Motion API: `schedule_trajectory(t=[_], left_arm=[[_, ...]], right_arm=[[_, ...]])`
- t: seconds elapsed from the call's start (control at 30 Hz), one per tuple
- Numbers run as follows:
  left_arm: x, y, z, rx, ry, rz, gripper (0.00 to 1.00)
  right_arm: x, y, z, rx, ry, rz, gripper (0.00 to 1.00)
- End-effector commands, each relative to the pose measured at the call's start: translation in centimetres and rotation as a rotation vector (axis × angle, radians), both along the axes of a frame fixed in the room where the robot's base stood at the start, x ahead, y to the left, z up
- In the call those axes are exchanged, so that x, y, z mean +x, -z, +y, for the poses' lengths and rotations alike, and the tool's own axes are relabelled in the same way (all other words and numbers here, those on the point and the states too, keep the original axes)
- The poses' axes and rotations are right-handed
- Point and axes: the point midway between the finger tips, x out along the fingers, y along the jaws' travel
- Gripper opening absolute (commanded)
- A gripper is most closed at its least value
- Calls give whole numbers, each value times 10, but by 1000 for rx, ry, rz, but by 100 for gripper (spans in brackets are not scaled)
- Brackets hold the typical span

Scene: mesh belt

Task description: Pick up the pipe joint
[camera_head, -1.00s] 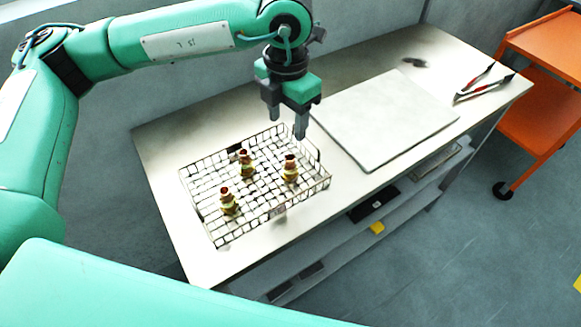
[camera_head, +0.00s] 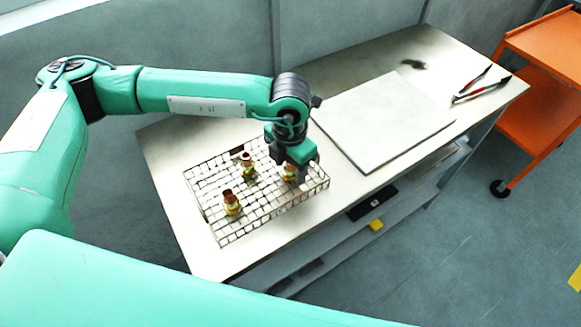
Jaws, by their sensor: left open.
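Three brass-coloured pipe joints stand upright in a wire mesh basket (camera_head: 222,240) on the table. One pipe joint (camera_head: 231,203) is at the front left, another pipe joint (camera_head: 248,168) is further back. The third pipe joint (camera_head: 289,174) is at the right, partly hidden by my left gripper (camera_head: 296,180). The left gripper points down at this right joint and is open. Its fingers are small and dark here, so I cannot tell whether they touch the joint. My right gripper is not in view.
A pale flat board (camera_head: 382,122) lies on the table (camera_head: 185,246) to the right of the basket. Red-handled pliers (camera_head: 481,86) lie at the far right. An orange cart (camera_head: 545,85) stands beyond the table. A lower shelf holds a yellow item (camera_head: 376,225).

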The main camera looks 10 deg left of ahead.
Motion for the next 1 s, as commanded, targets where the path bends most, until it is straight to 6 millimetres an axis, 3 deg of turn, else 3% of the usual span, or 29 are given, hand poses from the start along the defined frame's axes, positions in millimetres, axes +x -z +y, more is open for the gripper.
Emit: schedule_trajectory(t=[0.17, 0.43, 0.77, 1.0], left_arm=[[0, 0, 0, 0, 0, 0, 52], [0, 0, 0, 0, 0, 0, 0], [1, -4, 0, -1, 0, -2, 0], [0, -30, 0, -1, 1, -4, 0]], right_arm=[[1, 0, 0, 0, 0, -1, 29], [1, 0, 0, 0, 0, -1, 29], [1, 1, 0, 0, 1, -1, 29], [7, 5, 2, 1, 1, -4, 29]])
